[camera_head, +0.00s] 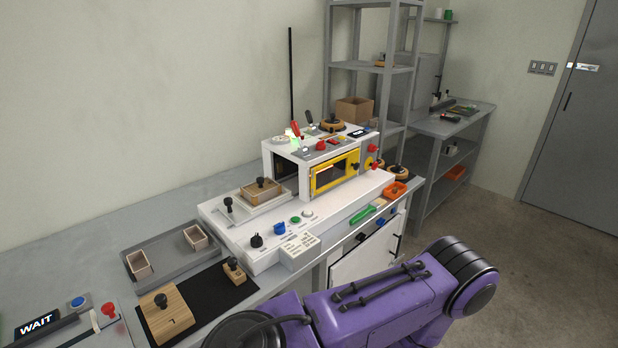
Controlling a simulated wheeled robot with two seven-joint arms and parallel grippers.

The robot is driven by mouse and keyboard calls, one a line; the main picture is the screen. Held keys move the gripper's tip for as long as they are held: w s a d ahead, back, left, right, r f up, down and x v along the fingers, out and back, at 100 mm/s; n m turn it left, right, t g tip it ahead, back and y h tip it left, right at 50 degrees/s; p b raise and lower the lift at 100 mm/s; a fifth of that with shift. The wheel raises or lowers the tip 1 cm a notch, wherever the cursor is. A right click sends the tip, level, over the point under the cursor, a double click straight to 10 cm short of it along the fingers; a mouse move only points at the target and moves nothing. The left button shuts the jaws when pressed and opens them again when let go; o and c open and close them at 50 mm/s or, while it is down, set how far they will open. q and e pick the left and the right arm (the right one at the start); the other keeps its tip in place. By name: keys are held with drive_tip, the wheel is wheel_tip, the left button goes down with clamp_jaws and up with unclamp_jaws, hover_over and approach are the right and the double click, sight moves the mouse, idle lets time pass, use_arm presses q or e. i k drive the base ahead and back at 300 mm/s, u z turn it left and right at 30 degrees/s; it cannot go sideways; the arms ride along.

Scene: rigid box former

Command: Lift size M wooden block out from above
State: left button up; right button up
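A wooden block with a black knob (262,189) sits down inside a brown box on the white tray at the left of the white machine; only its top and knob show. A large wooden block with a black knob (167,317) and a small one (234,273) stand on a black mat at the front left. No size marking is readable, but the block in the box looks middle-sized among the three. A purple arm of mine crosses the bottom and lower right. Neither gripper shows.
The white machine (330,222) has a yellow-framed window (335,172), knobs and buttons. A grey tray (165,258) with two small open boxes lies left of it. A control panel reading WAIT (38,324) is at bottom left. Shelves stand behind.

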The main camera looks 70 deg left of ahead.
sight(261, 184)
drive_tip(key=i, duration=1.35)
drive_tip(key=u, duration=1.55)
